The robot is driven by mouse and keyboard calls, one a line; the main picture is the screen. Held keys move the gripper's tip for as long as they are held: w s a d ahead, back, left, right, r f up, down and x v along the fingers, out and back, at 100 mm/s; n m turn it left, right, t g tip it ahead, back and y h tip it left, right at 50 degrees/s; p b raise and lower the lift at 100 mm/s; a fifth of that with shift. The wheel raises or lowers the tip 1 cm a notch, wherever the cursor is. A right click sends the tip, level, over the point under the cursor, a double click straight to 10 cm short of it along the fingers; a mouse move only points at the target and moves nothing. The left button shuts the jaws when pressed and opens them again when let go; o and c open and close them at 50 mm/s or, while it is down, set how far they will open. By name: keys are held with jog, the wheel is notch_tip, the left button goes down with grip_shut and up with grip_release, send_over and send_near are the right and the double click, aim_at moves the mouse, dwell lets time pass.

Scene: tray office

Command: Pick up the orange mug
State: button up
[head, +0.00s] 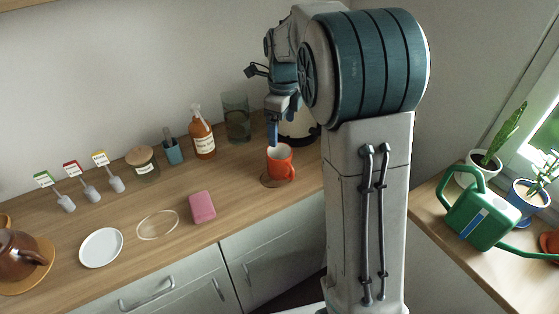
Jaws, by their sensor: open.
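My gripper (274,138) points down just above the mug's left rim, as seen in the head view. Its jaws are open, and only part of them shows. I cannot tell whether a finger is inside the mug or behind it.
A kettle-like white vessel (299,128) stands behind the mug, partly hidden by my arm. A glass (236,116) and an amber pump bottle (202,136) stand to the left. A pink block (202,207) lies near the front edge. The counter (237,177) between is clear.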

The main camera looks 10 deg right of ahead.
jog(key=w+m, duration=0.2)
send_near(280, 158)
jog(key=s, duration=0.1)
jog(key=s+f, duration=0.1)
jog(key=s, duration=0.1)
jog(key=shift+s+a+f+p, duration=0.15)
jog(key=shift+a+f+p, duration=0.1)
jog(key=shift+a+p, duration=0.15)
jog(key=shift+f+p, duration=0.7)
jog(key=shift+f, duration=2)
jog(key=shift+c, duration=0.3)
jog(key=c, duration=1.2)
jog(key=shift+r, duration=0.1)
